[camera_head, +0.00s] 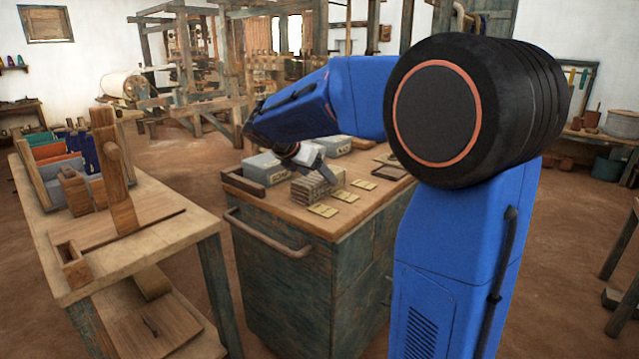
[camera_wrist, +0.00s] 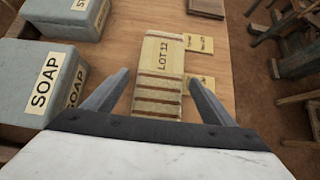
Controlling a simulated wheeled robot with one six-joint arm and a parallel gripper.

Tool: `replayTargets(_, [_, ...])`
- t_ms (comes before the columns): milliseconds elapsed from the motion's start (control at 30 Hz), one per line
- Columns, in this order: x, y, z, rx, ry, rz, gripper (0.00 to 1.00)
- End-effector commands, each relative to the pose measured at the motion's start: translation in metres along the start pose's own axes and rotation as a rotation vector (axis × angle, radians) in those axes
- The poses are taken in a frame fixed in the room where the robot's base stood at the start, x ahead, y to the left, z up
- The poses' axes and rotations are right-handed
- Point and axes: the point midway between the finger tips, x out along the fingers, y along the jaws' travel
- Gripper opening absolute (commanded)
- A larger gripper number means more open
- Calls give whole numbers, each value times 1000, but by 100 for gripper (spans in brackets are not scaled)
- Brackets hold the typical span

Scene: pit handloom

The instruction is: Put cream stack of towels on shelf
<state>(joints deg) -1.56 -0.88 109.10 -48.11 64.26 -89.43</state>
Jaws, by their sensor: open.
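A cream stack with brown stripes and a "LOT 12" label (camera_wrist: 163,55) lies on the wooden top in the wrist view, between and beyond my fingertips. In the head view the stack (camera_head: 314,188) sits near the front of the green cabinet's top. My gripper (camera_wrist: 156,85) is open, one finger on each side of the stack's near end, with nothing gripped. In the head view my gripper (camera_head: 308,162) is just above and behind the stack, partly hidden by my arm. A lower shelf (camera_head: 180,350) shows under the left bench; I cannot tell whether it is the task's shelf.
Grey SOAP boxes (camera_wrist: 40,80) stand left of the stack in the wrist view. Small cream tags (camera_head: 341,196) lie beside it. The left bench (camera_head: 190,225) holds wooden tools and a divided box. A handle bar (camera_head: 268,238) juts from the cabinet (camera_head: 290,280). Floor between is open.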

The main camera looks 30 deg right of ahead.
Motion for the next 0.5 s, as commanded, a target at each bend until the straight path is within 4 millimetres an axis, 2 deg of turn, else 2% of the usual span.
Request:
replayTargets(133, [19,0,0,-1,0,-2,78])
replayTargets(367, [22,0,0,0,0,-1,78])
replayTargets(400, [22,0,0,0,0,-1,76])
replayTargets(500, [22,0,0,0,0,-1,52])
